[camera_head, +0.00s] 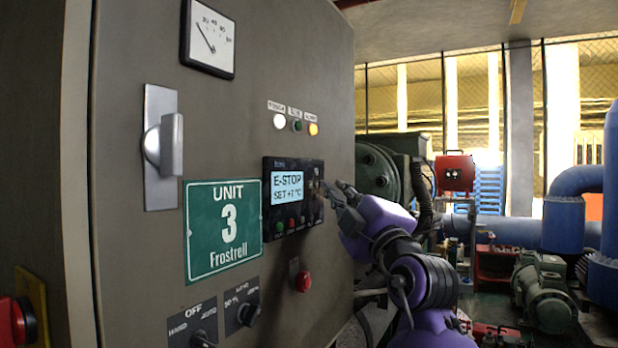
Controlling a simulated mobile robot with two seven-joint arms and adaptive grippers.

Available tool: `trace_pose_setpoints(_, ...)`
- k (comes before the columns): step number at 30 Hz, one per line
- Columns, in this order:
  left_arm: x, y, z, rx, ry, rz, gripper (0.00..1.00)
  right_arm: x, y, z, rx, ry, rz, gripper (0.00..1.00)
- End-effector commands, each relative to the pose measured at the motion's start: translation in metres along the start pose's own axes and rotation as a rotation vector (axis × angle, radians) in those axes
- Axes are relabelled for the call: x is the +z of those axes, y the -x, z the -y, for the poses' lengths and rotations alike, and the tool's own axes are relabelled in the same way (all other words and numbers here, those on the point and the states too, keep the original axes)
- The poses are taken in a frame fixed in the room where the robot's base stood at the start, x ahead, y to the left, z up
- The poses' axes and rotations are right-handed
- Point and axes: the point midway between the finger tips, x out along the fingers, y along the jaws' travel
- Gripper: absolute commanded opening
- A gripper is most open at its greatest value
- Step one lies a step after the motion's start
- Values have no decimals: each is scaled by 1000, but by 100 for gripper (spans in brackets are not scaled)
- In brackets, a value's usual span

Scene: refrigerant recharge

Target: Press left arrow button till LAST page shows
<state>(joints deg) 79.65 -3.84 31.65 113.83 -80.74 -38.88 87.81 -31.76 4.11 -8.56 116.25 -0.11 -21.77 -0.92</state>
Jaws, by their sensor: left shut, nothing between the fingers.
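A dark control panel (268,229) with a lit display (288,188) is mounted on the grey cabinet door. The display reads "E-STOP" and "SET +1 °C". Small buttons (304,219) lie along the panel's right and lower edges. Their symbols are too small to read, so I cannot tell which one is the left arrow. The fingers partly hide that edge.
A red button (303,281) and rotary switches (247,314) sit below the panel. Three indicator lamps (297,126) and a gauge (209,38) are above. A door handle (164,146) and a green "UNIT 3" sign (223,230) are left. Machinery and blue pipes (575,185) stand behind right.

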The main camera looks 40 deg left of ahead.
Motion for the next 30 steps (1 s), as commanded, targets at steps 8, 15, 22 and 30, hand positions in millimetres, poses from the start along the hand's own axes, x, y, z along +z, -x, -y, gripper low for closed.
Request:
trace_pose_setpoints(8,-5,-6,5,0,0,-1,0,1,-1,0,-1,1,3,40)
trace_pose_setpoints(15,-5,-6,5,0,0,-1,0,-2,-1,0,-2,1,-3,40)
trace_pose_setpoints(22,-5,-6,5,0,1,-1,0,-7,-1,1,-2,1,-12,40)
trace_pose_setpoints(30,-5,-6,5,0,1,0,0,-7,-1,1,-3,1,-12,40)
